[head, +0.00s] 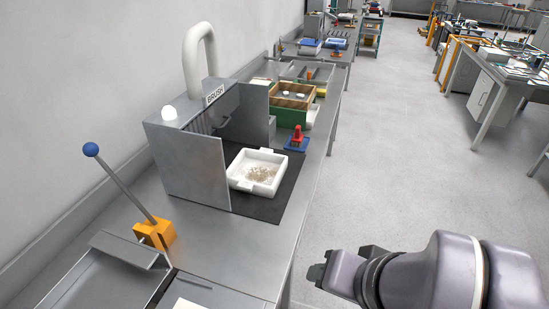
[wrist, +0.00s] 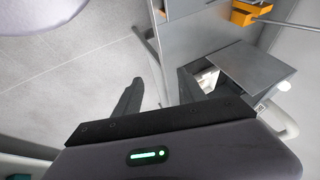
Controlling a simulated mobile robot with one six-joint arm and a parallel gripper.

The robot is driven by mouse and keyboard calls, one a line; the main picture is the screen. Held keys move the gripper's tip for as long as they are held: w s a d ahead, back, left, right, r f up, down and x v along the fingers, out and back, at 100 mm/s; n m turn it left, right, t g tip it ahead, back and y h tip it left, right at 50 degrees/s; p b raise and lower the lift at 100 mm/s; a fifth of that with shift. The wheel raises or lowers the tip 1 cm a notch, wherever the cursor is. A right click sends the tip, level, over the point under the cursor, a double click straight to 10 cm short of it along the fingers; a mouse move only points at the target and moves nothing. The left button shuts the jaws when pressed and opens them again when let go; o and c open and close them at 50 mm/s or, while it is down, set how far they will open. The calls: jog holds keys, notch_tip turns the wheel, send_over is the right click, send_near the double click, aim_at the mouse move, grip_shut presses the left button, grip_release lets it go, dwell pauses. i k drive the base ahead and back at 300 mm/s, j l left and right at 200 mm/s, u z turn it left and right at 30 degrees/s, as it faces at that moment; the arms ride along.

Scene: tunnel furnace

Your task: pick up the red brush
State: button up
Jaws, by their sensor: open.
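The red brush (head: 297,134) stands upright on a small blue base (head: 297,145) on the bench, just beyond the white tray. It does not show in the wrist view. My gripper (head: 318,270) is at the lower right of the head view, over the floor beside the bench and well apart from the brush. In the wrist view my gripper (wrist: 158,92) is open, with nothing between its fingers.
A grey booth (head: 190,168) marked BRUSH stands beside a white tray (head: 246,186) of brownish bits on a dark mat (head: 262,208). A green and wooden box (head: 290,115) is behind the brush. An orange lever base (head: 155,235) is nearer. The aisle floor (head: 390,150) is clear.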

aim_at(297, 138)
jog(key=i+l+u, duration=0.25)
jog(key=i+l, duration=0.4)
jog(key=i, duration=0.25)
jog(key=i+l+u, duration=0.2)
jog(key=i+l, duration=0.6)
jog(key=i+l+u, duration=0.25)
jog(key=i+l, duration=0.5)
jog(key=l, duration=0.15)
